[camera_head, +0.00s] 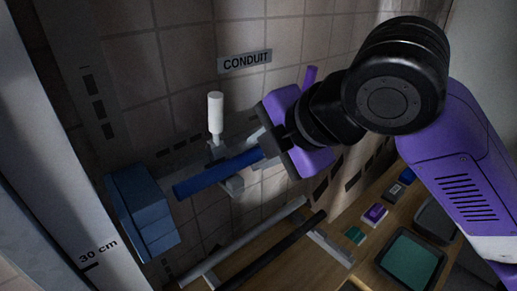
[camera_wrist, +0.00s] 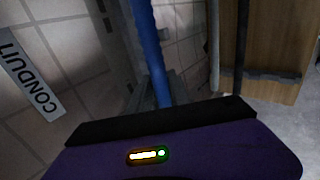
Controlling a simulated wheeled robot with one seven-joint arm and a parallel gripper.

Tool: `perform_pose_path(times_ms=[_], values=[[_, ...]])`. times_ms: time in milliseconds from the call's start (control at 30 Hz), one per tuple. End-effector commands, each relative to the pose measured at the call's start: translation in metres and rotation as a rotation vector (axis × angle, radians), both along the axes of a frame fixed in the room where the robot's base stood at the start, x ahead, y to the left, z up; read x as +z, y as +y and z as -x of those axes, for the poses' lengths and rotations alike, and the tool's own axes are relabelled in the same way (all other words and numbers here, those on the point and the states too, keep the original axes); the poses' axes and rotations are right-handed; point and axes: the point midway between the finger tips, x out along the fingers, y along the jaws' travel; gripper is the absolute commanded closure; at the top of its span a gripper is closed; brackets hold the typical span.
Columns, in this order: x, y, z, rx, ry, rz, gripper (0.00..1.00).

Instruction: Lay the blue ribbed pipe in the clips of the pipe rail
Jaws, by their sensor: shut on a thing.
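The blue ribbed pipe (camera_head: 217,173) runs out to the left of my gripper (camera_head: 268,142) in the head view, tilted slightly down to the left. My gripper is shut on it; the fingertips are mostly hidden. In the wrist view the pipe (camera_wrist: 147,45) stretches away from the purple gripper body. The pipe rail (camera_head: 190,158) is on the tiled wall behind the pipe, with a grey clip (camera_head: 232,185) close below the pipe. I cannot tell whether the pipe touches the clip. A dark blue box (camera_head: 142,212) is at the rail's left end.
A white-handled upright piece (camera_head: 215,113) stands by the rail, under the CONDUIT sign (camera_head: 245,61). Below, a rack holds a grey bar (camera_head: 250,238) and a black bar (camera_head: 275,250). Trays (camera_head: 411,259) and small boxes (camera_head: 375,214) lie on the wooden bench at right.

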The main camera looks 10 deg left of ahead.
Motion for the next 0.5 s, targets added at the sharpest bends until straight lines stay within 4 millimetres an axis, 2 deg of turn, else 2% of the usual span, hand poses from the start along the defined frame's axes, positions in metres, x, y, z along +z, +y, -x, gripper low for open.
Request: perform_pose_path(times_ms=[367,400,500], values=[[-0.0016,0.0000,0.0000,0.000,0.000,0.000,1.00],[-0.0016,0.0000,0.0000,0.000,0.000,0.000,0.71],[-0.0015,-0.0001,0.0000,0.000,0.000,0.000,0.52]])
